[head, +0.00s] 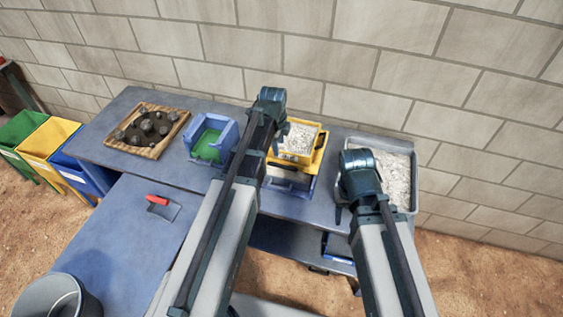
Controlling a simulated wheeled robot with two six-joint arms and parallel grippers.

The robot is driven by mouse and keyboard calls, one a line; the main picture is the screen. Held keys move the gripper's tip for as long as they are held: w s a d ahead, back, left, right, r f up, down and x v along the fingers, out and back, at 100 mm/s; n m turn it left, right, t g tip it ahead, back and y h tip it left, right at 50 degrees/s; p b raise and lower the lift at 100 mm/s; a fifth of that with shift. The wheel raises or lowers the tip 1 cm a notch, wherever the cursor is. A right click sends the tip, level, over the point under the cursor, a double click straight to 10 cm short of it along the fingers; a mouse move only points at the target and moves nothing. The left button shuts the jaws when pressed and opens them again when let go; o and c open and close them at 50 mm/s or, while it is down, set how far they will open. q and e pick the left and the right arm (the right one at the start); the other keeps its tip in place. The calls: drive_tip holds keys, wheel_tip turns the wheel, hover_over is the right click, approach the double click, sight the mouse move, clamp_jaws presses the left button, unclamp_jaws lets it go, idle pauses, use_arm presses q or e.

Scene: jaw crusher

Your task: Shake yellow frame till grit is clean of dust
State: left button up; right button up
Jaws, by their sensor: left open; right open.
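The yellow frame (321,148) stands on the table at the centre right, with pale grey grit (299,138) inside its top. A dark blue base or tray (300,188) shows below its front. My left gripper (269,99) is open at the frame's left back side, and its arm covers part of the frame's left edge. My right gripper (352,172) is open to the right of the frame, over the near left part of a grey tray. The fingers of both grippers are mostly hidden behind the wrists. I cannot make out dust on the grit.
The grey tray (411,195) holds pale powder or grit. A blue machine with a green inside (211,140) and a wooden tray of dark rocks (147,128) stand left. A red-handled scoop (160,206) and grey bucket (54,297) are nearer. A brick wall closes the back.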

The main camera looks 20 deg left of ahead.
sight(282, 165)
use_arm(q)
drive_tip(key=w+f+b, duration=0.1)
drive_tip(key=f+b, duration=0.3)
drive_tip(key=w+f+b, duration=0.1)
drive_tip(key=f+b, duration=0.3)
drive_tip(key=f, duration=0.1)
drive_tip(key=w+f+b, duration=0.1)
drive_tip(key=f+b, duration=0.3)
drive_tip(key=b, duration=0.1)
drive_tip(key=shift+d+f, duration=0.1)
drive_tip(key=shift+f, duration=0.2)
clamp_jaws()
idle(1.0)
